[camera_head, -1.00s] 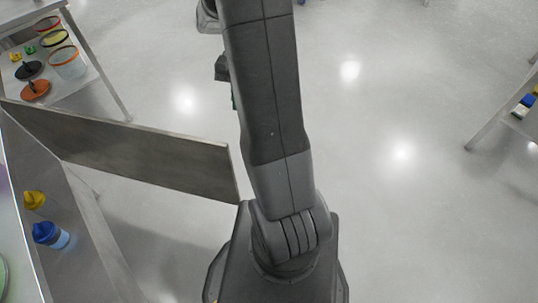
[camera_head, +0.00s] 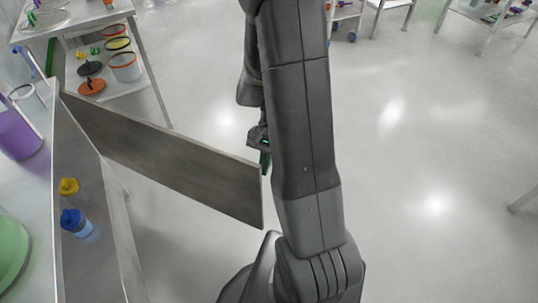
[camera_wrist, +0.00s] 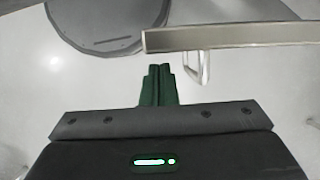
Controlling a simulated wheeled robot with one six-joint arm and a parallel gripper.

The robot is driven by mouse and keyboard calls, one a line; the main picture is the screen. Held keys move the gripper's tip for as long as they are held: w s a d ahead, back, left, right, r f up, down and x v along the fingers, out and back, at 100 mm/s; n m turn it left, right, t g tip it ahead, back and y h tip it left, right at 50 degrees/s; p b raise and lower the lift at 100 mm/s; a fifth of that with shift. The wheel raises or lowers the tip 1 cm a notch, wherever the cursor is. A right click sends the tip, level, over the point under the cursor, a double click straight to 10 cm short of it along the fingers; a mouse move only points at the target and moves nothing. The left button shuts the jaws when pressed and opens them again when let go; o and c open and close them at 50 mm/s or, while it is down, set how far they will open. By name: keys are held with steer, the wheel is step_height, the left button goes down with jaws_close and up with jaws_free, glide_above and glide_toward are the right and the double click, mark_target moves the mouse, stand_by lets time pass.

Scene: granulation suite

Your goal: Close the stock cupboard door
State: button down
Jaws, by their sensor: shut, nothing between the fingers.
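The stock cupboard door (camera_head: 170,160) is a grey panel standing open, swung out to the right from the cupboard (camera_head: 75,240) at the left. In the wrist view the door (camera_wrist: 240,36) shows as a narrow bar, with a looped handle (camera_wrist: 198,66) on its near face. My gripper (camera_head: 265,160) is by the door's free end in the head view, partly behind my arm. In the wrist view my gripper (camera_wrist: 159,68) is shut and empty. Its green fingertips are near the door's free end, left of the handle; I cannot tell whether they touch.
A yellow-capped container (camera_head: 68,187) and a blue-capped bottle (camera_head: 76,222) stand inside the cupboard. A shelf table (camera_head: 135,80) with sieves and lids stands beyond the door. A purple container (camera_head: 18,135) is at the far left.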

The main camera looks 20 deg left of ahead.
steer(key=shift+s, duration=0.3)
steer(key=s+a+m+p, duration=0.2)
steer(key=s+a+p, duration=0.1)
steer(key=s, duration=1.1)
steer(key=s+a+m+y+p, duration=0.1)
steer(key=s+a, duration=0.5)
steer(key=s, duration=0.8)
steer(key=s+a+m+y+p, duration=0.1)
steer(key=s+a+m+p, duration=0.2)
steer(key=s, duration=1.2)
steer(key=shift+a+t+p, duration=0.4)
steer(key=shift+a+p, duration=0.65)
steer(key=shift+p, duration=0.2)
